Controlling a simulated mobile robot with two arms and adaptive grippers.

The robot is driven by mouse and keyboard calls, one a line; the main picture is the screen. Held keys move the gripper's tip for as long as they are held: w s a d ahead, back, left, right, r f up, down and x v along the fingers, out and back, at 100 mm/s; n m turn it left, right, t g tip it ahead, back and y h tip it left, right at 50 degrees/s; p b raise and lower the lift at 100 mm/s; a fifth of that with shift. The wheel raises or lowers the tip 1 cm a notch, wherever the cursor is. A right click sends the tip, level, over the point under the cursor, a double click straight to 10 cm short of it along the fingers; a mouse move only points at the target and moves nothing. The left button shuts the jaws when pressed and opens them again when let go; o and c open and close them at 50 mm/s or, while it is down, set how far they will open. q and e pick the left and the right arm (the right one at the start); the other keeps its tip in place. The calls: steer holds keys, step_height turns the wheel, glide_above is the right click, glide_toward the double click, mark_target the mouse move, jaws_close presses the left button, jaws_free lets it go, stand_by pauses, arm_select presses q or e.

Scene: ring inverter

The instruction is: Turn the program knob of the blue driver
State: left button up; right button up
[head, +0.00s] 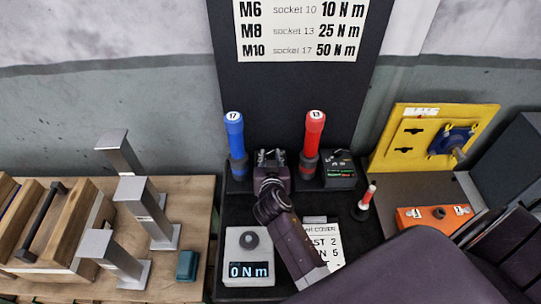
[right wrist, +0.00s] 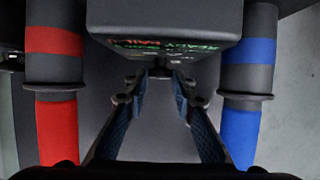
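The blue driver (head: 235,140), marked 17, stands upright in the dark rack and shows at the right of the right wrist view (right wrist: 240,120). The red driver (head: 313,135), marked 13, stands right of it. Between them, the right wrist view shows a dark box (right wrist: 165,22) with green and red lettering. My right gripper (head: 271,157) covers that spot in the head view. Its fingers (right wrist: 158,76) are apart, tips close to the box's lettered face. Contact cannot be told. No program knob is clearly visible between the tips. My left gripper is out of view.
A similar dark box (head: 339,170) stands right of the red driver. A grey unit (head: 248,262) with a dark knob reads 0 N m in front. Grey metal posts (head: 143,205) and a wooden bench (head: 190,205) lie left. A yellow panel (head: 415,120) and orange block (head: 434,218) lie right.

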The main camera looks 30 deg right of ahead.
steer(key=shift+c, duration=1.2)
jaws_close()
steer(key=shift+d+r+n+y+p, duration=0.1)
steer(key=shift+n+y+p, duration=0.2)
steer(key=shift+p, duration=0.25)
steer(key=n+y+p, duration=0.1)
steer(key=p, duration=0.1)
steer(key=n+t+y+p, duration=0.1)
steer(key=shift+s+d+r+y+p, duration=0.1)
steer(key=shift+d+r+y+p, duration=0.05)
steer(key=shift+d+y+p, duration=0.25)
steer(key=shift+n+y+p, duration=0.3)
steer(key=shift+n+y, duration=0.1)
steer(key=shift+n, duration=0.1)
steer(key=shift+d+f+n+y+p, duration=0.2)
steer(key=shift+d+n+y+p, duration=0.1)
steer(key=shift+n+y, duration=0.5)
steer(key=shift+d+n+y, duration=0.1)
steer(key=shift+n+y, duration=0.7)
steer(key=shift+y, duration=0.1)
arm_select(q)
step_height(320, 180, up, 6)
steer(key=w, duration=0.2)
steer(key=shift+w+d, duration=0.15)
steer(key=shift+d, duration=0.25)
arm_select(e)
steer(key=shift+n+y, duration=0.5)
steer(key=shift+y, duration=0.1)
